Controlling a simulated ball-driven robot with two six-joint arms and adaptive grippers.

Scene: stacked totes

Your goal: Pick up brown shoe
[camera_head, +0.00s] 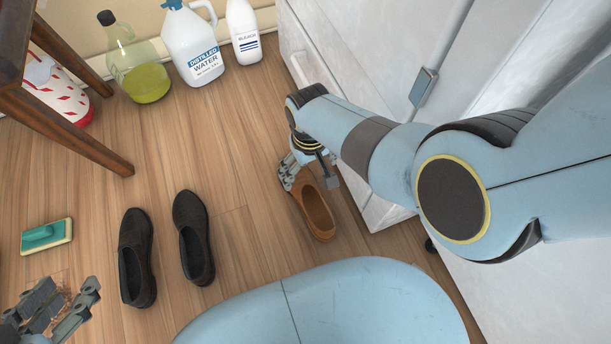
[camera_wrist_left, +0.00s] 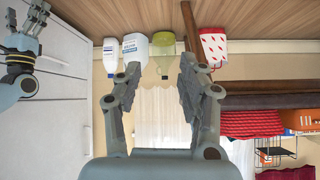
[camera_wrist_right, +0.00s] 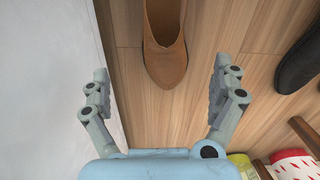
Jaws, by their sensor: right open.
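The brown shoe (camera_head: 318,213) lies on the wooden floor beside the white cabinet, its near end toward my body. In the right wrist view the brown shoe (camera_wrist_right: 165,58) shows its rounded end between the lines of my fingers, partly cut off by the top edge. My right gripper (camera_head: 308,177) is above the shoe's far end and hides part of it. In the right wrist view my right gripper (camera_wrist_right: 161,70) is open and empty, with a finger to each side of the shoe. My left gripper (camera_head: 62,312) is at the lower left; it is open and empty in the left wrist view (camera_wrist_left: 160,72).
Two dark shoes (camera_head: 135,262) (camera_head: 194,240) stand left of the brown one. A green bottle (camera_head: 137,65), water jug (camera_head: 193,45) and bleach bottle (camera_head: 243,32) line the wall. The white cabinet (camera_head: 350,90) closes off the right side.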

